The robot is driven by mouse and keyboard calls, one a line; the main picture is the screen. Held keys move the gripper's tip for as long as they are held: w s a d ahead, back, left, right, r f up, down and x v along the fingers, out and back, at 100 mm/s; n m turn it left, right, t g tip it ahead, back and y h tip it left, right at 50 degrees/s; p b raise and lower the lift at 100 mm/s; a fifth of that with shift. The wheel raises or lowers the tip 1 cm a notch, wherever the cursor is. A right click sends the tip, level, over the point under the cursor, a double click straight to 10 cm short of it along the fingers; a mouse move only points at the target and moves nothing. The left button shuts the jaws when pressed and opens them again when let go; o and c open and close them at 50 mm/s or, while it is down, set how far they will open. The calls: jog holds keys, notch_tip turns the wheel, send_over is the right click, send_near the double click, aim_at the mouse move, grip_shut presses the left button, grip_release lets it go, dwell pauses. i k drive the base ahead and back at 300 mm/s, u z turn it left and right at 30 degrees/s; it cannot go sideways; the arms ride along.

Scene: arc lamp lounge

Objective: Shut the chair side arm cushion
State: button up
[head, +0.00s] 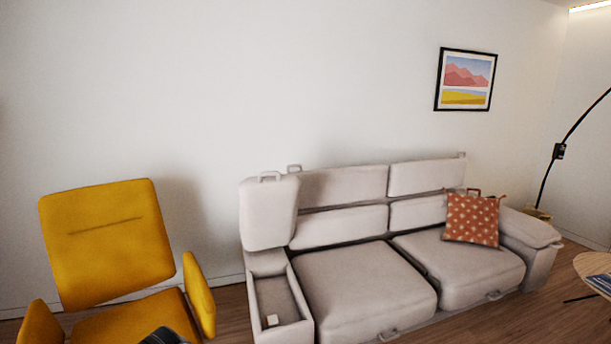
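The grey sofa's arm cushion (268,213), on the arm nearest the yellow chair, is tipped up and stands upright. It has a small handle on its top edge. My gripper cannot be made out in the head view.
A yellow armchair (105,240) stands left of the sofa, with a floor gap between. A dark shape (163,337), cut off at the bottom edge, is unclear. A patterned orange pillow (471,219) rests on the sofa. A round wooden table (592,263) is at the right.

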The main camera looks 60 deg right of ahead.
aim_at(269, 200)
jog(key=z, duration=2.85)
jog(key=k, duration=0.9)
jog(key=u, duration=1.05)
jog(key=i, duration=0.95)
jog(key=z, duration=1.5)
jog(key=i, duration=1.25)
jog(key=u, duration=2.5)
jog(key=i, duration=0.15)
jog(key=u, duration=0.25)
